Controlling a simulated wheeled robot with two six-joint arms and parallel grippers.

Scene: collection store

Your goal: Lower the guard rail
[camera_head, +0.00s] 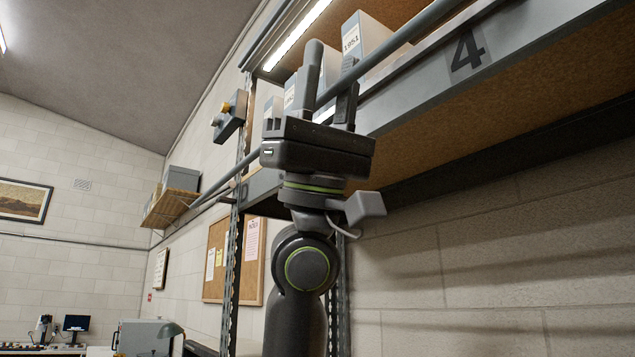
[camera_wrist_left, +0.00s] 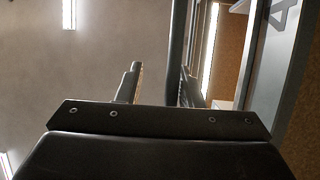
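The guard rail (camera_head: 400,38) is a long grey bar slanting along the front of the high shelf in the head view. My left gripper (camera_head: 330,88) points up at it with two dark fingers spread apart. The rail passes between the fingers, behind the left one and in front of the right one. In the left wrist view the rail (camera_wrist_left: 175,45) runs down between the fingers, closer to the right one, with a clear gap to the left finger (camera_wrist_left: 130,85). Contact with the right finger cannot be told. My right gripper is not in view.
The shelf (camera_head: 440,85), marked 4, holds upright grey boxes (camera_head: 365,42) behind the rail. A grey control box (camera_head: 230,117) with a yellow knob is on the left. A metal upright (camera_head: 232,265) and a notice board (camera_head: 216,262) stand beyond my arm.

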